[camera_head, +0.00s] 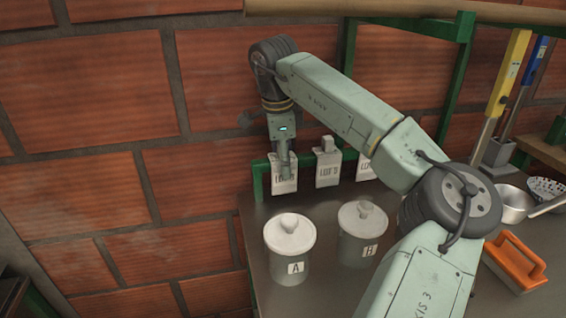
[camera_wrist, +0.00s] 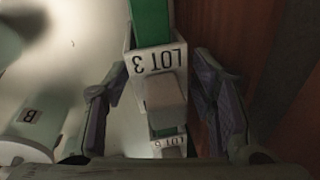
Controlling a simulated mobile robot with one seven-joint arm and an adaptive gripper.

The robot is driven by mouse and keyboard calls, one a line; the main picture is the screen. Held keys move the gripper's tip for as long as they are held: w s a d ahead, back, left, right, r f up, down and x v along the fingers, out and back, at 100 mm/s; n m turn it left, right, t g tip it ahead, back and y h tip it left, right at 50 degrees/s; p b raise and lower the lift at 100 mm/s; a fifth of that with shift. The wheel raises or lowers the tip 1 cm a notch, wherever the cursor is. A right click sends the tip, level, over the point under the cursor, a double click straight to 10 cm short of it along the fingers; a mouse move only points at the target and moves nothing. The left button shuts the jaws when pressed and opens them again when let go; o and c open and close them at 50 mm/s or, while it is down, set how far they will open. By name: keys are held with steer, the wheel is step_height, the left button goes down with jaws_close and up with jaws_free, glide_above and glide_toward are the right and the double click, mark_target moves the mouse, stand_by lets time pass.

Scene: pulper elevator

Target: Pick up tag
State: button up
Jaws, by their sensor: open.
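A white tag marked LOT 3 (camera_wrist: 158,62) hangs on a green rail (camera_wrist: 150,22) and has a raised block on its face side. In the wrist view my gripper (camera_wrist: 155,88) is open, with one finger on each side of this tag and gaps between. In the head view my gripper (camera_head: 284,158) points down at the leftmost tag (camera_head: 285,184) and partly hides it. A middle tag (camera_head: 328,176) and a right tag (camera_head: 366,168) hang on the same rail; the right one is partly behind my arm. A second tag (camera_wrist: 168,148) shows lower in the wrist view.
Two lidded white jars, A (camera_head: 289,262) and B (camera_head: 361,240), stand on the metal table (camera_head: 325,285) in front of the rail. A brick wall (camera_head: 85,95) is close behind it. An orange-handled brush (camera_head: 515,262) and a pan (camera_head: 512,207) are at the right.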

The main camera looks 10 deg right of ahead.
steer(key=c, duration=1)
steer(key=shift+r, duration=0.15)
